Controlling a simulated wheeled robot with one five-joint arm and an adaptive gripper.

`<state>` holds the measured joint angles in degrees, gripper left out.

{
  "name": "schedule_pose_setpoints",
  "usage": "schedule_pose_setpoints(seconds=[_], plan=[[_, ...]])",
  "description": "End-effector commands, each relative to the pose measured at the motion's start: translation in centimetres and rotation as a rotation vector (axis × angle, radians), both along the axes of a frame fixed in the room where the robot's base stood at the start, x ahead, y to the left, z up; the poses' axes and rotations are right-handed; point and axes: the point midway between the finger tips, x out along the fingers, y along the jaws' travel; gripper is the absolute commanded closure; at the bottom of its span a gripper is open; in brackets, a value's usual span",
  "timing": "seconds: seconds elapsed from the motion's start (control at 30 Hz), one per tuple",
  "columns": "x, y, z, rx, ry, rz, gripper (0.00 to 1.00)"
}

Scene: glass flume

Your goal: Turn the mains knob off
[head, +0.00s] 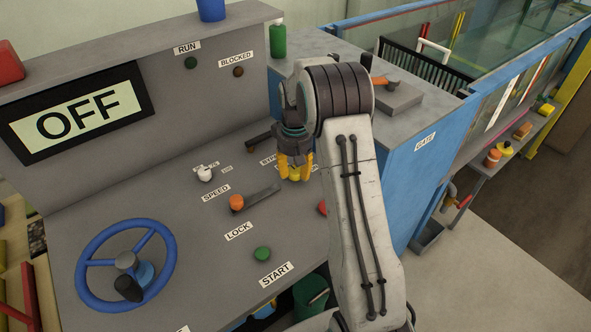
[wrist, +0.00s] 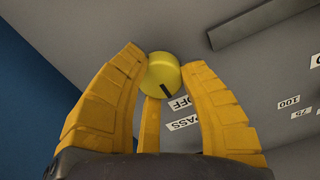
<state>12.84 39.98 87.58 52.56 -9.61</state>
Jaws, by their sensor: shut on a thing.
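A round yellow knob (wrist: 163,73) with a black pointer line sits on the sloping grey panel. In the wrist view the line points down and right, toward a small OFF label (wrist: 178,103). A label ending in PASS (wrist: 184,124) lies just below it, partly hidden by a finger. No label reading MAINS is legible. My gripper (wrist: 166,75) has its yellow fingers closed around the knob. In the head view my gripper (head: 294,172) points down at the panel, and its fingers hide most of the knob (head: 294,178).
The panel also has a white knob (head: 205,174), an orange-knobbed lever (head: 237,202), a green START button (head: 262,254) and a blue handwheel (head: 78,267). The display (head: 78,114) reads OFF. A blue cabinet (head: 400,150) stands close right of my arm.

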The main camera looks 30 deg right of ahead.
Motion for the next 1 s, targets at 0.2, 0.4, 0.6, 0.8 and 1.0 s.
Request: schedule_pose_setpoints(seconds=[0.2,0.4,0.6,0.8,1.0], plan=[[0.31,-0.01,0.07,-0.003,-0.011,0.005,0.95],[0.32,0.01,0.08,-0.003,-0.011,0.004,0.60],[0.21,0.02,0.06,-0.001,-0.007,0.004,0.42],[0.12,0.02,0.04,-0.001,-0.004,0.003,0.36],[0.11,0.01,0.36,-0.001,-0.004,0.003,0.36]])
